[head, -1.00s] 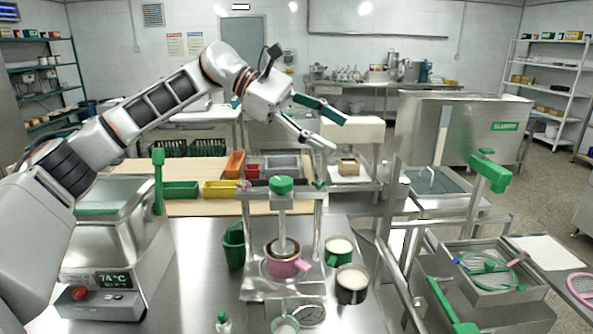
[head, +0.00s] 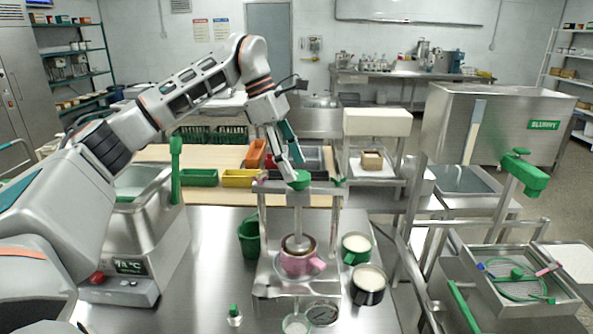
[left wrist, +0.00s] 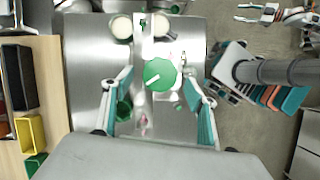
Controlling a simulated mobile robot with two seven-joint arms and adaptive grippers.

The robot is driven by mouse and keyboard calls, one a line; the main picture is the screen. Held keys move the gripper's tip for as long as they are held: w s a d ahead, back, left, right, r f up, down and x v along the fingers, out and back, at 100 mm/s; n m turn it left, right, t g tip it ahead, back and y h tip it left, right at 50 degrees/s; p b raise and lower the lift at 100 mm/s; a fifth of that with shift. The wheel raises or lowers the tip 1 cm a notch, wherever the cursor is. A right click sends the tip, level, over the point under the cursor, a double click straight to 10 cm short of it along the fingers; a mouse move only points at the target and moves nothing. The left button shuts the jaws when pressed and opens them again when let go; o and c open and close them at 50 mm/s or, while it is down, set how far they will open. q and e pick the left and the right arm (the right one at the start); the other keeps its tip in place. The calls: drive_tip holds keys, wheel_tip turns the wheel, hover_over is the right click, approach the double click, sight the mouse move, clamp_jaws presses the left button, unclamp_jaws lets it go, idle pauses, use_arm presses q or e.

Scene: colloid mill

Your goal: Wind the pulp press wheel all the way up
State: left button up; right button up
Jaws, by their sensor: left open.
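The press wheel is a round green knob (head: 300,180) on top of the steel press frame (head: 262,225). In the left wrist view the wheel (left wrist: 165,67) shows a short white mark. Below it, a post and round press plate (head: 298,243) sit down in a pink pot (head: 300,263). My left gripper (head: 290,158) points down, just above the wheel. In the left wrist view its open teal fingers (left wrist: 158,76) stand on either side of the wheel, with a gap on both sides. I cannot tell how far down the fingertips reach beside it.
Cream-filled pots (head: 369,282) stand right of the press, a green bin (head: 248,238) left of it. A steel tank with a temperature display (head: 130,267) is at left. A small bottle (head: 234,314) is in front.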

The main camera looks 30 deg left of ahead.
use_arm(q)
drive_tip(key=shift+x, duration=1.1)
drive_tip(key=c, duration=1.1)
drive_tip(key=shift+c, duration=0.2)
